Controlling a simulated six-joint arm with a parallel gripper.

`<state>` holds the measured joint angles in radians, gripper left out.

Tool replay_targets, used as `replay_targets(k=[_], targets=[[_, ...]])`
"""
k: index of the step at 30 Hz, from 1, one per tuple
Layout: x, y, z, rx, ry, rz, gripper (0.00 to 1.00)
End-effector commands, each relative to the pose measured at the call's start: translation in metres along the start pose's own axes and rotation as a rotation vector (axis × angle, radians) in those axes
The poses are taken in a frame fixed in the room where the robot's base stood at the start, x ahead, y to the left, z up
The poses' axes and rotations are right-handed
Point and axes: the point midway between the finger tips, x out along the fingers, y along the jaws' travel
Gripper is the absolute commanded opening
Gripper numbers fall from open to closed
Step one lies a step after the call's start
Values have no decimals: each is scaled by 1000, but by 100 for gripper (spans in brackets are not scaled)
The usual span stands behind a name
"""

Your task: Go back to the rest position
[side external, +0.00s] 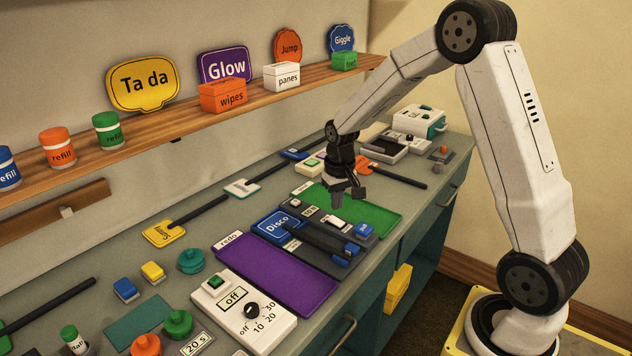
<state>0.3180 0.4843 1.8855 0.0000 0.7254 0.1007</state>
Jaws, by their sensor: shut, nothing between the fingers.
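My gripper (341,198) hangs from my white arm, pointing down over the far half of the grey bench (220,222). It is shut and holds nothing. It is above the green mat (376,217), close to the mat's left part and a small white-topped block (334,222). From this angle I cannot tell the exact gap below the fingertips. The arm reaches in from the base at the lower right, with its elbow high at the top.
A blue Disco sign (278,225) lies beside a dark tray (325,258) and a purple mat (270,272). A white dial box (245,312) stands nearer. The wooden shelf (170,118) along the wall carries signs and small boxes. The air right of the bench looks open.

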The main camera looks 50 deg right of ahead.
Motion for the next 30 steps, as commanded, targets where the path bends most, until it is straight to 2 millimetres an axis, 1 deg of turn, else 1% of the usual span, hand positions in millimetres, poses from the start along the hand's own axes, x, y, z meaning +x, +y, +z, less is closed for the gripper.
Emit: replay_targets(k=[1,3,5,9,15,18,21,24,30], targets=[[-4,-10,11,-31,12,-3,0],[-8,-21,28,-74,30,-6,0],[-10,-30,43,-110,46,-10,0],[-16,-48,79,-197,85,-20,0],[-19,-64,133,-315,136,-37,0],[-19,-68,154,-361,157,-44,0],[-18,-70,170,-393,171,-50,0],[-18,-70,178,-410,180,-53,0],[-17,-70,181,-418,182,-54,0]])
